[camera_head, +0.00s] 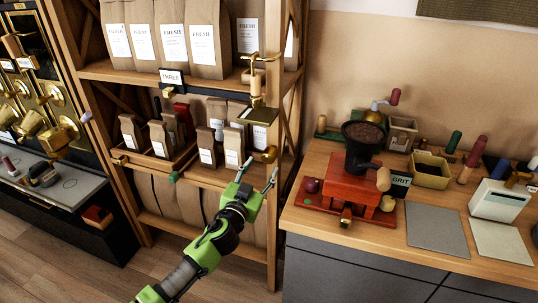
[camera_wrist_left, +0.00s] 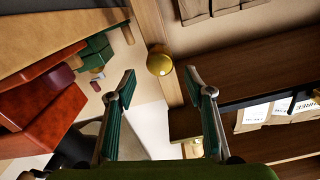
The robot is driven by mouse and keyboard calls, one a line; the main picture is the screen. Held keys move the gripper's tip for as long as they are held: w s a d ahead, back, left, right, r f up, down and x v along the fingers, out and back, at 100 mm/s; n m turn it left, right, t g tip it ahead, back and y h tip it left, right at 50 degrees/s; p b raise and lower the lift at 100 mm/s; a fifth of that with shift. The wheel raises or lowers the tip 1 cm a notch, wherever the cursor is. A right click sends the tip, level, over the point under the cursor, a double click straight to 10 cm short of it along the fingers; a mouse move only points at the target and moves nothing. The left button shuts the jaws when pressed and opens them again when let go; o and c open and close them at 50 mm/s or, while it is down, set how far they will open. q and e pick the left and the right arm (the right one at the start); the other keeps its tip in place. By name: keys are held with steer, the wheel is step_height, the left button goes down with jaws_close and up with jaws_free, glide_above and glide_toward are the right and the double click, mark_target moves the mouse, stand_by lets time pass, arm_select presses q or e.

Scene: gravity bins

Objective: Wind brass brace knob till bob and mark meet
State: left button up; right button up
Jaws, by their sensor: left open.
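A round brass knob (camera_head: 269,154) sits on the wooden shelf's right upright. In the left wrist view the knob (camera_wrist_left: 160,62) shows between and just beyond my fingertips, with no contact visible. My left gripper (camera_head: 258,171) is open and empty, just below the knob in the head view; its green-padded fingers (camera_wrist_left: 161,78) stand wide apart. Above the knob, a brass bracket (camera_head: 262,58) carries a pale, brass-capped hanging piece (camera_head: 256,84), perhaps the bob, over a dark plate (camera_head: 259,116). I cannot make out a mark. My right gripper is not in view.
Small bags fill a wooden tray (camera_head: 172,166) on the middle shelf, left of the knob. A red grinder (camera_head: 345,182) with a dark hopper stands on the wooden counter (camera_head: 309,222) to the right. The floor (camera_head: 50,270) at front left is clear.

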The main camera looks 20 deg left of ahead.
mark_target(267, 159)
arm_select(q)
steer(key=w, duration=0.7)
steer(key=shift+w+d, duration=0.15)
steer(key=shift+w, duration=0.2)
steer(key=c, duration=1.1)
